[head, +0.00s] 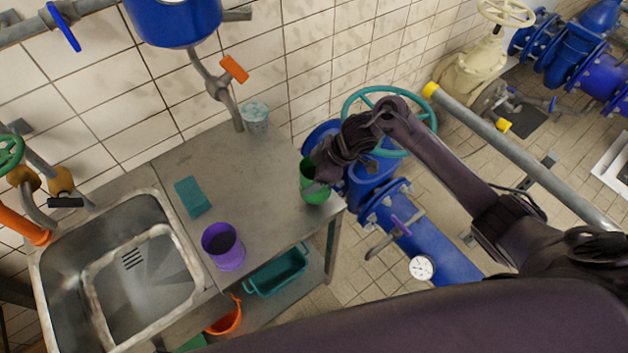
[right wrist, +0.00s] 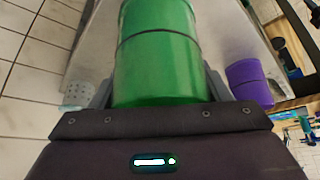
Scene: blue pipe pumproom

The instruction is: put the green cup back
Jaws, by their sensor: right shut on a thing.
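The green cup (head: 314,182) is at the right end of the steel counter (head: 250,178), partly hidden by my right gripper (head: 322,176). In the right wrist view the green cup (right wrist: 157,55) fills the middle, between the fingers of my right gripper (right wrist: 157,98), which is shut on it. I cannot tell whether the cup's base touches the counter. My left gripper is not in view.
A purple cup (head: 223,247) stands near the front edge beside the sink (head: 120,265). A teal sponge (head: 192,196) lies behind it. A speckled pale cup (head: 256,117) stands by the wall. A teal basket (head: 277,273) and an orange bucket (head: 224,317) are below. Blue pipework lies right.

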